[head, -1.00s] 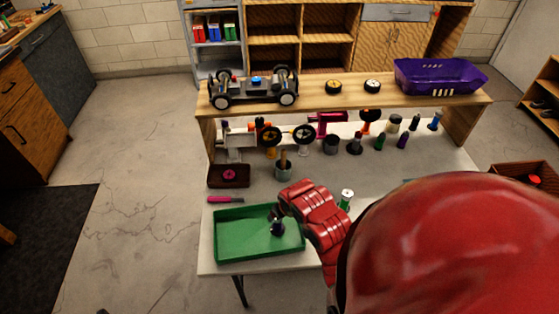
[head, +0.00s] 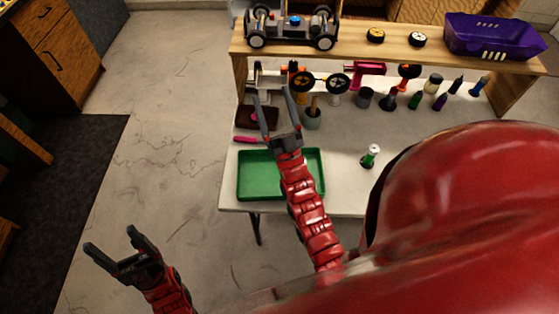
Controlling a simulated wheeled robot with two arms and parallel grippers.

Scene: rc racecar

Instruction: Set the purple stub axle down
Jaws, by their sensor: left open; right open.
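I cannot make out the purple stub axle for certain. A green tray (head: 262,178) lies on the white table, and its visible floor looks bare. My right arm crosses the tray's right part and hides some of it. My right gripper (head: 271,92) is open, with nothing seen between its fingers, and appears beyond the tray, over the dark brown box area. My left gripper (head: 110,240) is open and empty, left of the table over the floor. A small purple upright piece (head: 440,102) stands in the row at the table's back right; I cannot tell what it is.
A racecar chassis (head: 291,27), two wheels and a purple basket (head: 495,36) stand on the wooden shelf (head: 400,55). A green and white bottle (head: 370,156) stands right of the tray. Several small parts line the back. My red body covers the lower right.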

